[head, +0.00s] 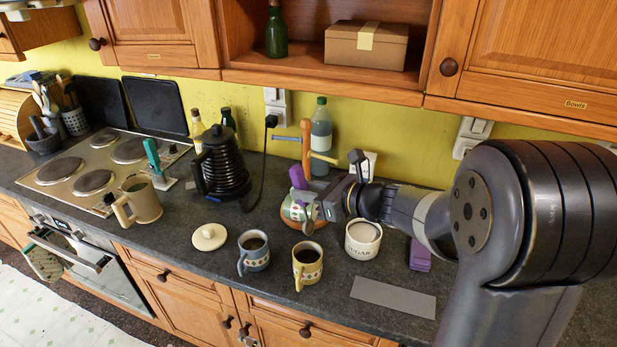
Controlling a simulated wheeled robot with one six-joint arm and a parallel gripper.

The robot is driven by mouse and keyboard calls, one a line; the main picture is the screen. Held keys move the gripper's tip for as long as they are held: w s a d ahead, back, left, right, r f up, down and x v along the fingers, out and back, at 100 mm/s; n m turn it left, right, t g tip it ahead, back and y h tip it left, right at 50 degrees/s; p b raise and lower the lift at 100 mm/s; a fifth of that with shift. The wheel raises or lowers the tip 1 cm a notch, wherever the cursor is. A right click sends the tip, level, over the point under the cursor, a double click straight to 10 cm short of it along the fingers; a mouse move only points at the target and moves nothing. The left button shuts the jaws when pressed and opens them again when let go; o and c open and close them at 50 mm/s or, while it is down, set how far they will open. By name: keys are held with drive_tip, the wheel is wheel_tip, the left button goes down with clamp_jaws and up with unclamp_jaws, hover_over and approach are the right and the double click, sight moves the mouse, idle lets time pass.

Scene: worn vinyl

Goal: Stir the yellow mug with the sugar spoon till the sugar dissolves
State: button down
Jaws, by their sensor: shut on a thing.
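The yellow mug (307,267) stands upright on the dark worktop, with dark liquid inside and its handle toward the front left. My gripper (325,207) is above and behind it, shut on the sugar spoon. The spoon's purple handle (297,177) sticks up to the left of the jaws. The white sugar pot (362,243) stands open to the right of the mug, with white contents showing. I cannot tell whether the spoon bowl carries sugar.
A blue-grey mug (254,255) stands just left of the yellow one, beside a round cream lid (209,237). A wooden mug tree (306,140) stands behind my gripper. A black kettle (222,165) is further left. A grey mat (393,297) lies front right.

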drive_tip(key=shift+w+r, duration=0.1)
drive_tip(key=shift+r, duration=0.05)
idle(0.3)
drive_tip(key=shift+f+b, duration=0.25)
drive_tip(key=shift+b, duration=0.1)
wheel_tip(320, 180, down, 15)
drive_tip(key=b, duration=1.4)
drive_tip(key=shift+f, duration=0.1)
